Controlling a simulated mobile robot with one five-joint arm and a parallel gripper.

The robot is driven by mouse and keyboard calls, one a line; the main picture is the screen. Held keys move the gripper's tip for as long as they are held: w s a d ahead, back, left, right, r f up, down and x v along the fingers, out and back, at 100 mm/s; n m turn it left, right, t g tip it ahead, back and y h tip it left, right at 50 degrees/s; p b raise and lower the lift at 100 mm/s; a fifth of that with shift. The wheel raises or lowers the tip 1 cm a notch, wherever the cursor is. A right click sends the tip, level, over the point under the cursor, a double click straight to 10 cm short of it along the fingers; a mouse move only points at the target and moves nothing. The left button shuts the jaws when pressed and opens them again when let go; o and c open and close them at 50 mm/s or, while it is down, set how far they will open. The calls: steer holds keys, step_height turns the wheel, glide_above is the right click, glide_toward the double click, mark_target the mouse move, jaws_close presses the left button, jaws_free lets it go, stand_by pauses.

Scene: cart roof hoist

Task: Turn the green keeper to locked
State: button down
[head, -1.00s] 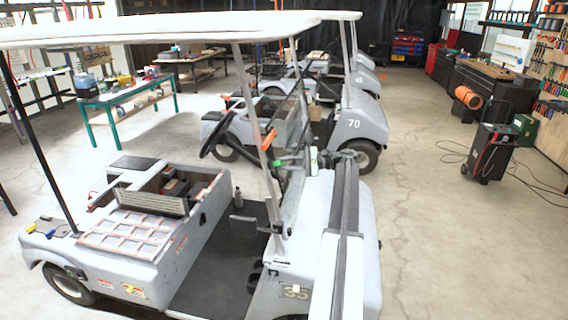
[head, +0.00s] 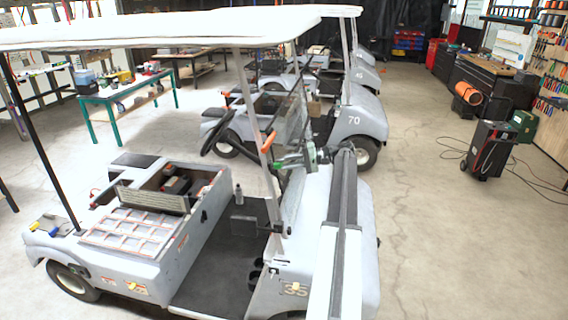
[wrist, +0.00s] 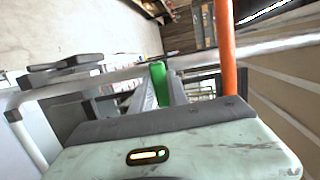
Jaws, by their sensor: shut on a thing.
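The green keeper (wrist: 158,78) shows in the wrist view as a narrow upright green piece beside the pale roof post. My gripper (wrist: 161,92) is shut on it, with one dark finger on each side. The fingers and the gripper body hide its lower part. In the head view my gripper (head: 282,163) is at the windshield post of the nearest cart, below an orange lever (head: 269,141). The keeper is too small and covered there to read its angle. The orange lever stands close to the right of my fingers in the wrist view (wrist: 227,50).
The nearest cart's white roof (head: 150,30) hangs over its seat area. The steering wheel (head: 218,133) is left of my gripper. A second cart (head: 358,105) stands just behind. The floor to the right (head: 430,210) is clear up to a black wheeled unit (head: 488,150).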

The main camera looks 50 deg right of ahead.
stand_by(0.4)
steer(key=c, duration=1.3)
jaws_free()
steer(key=p+v, duration=0.1)
steer(key=v, duration=0.7)
steer(key=shift+a, duration=0.1)
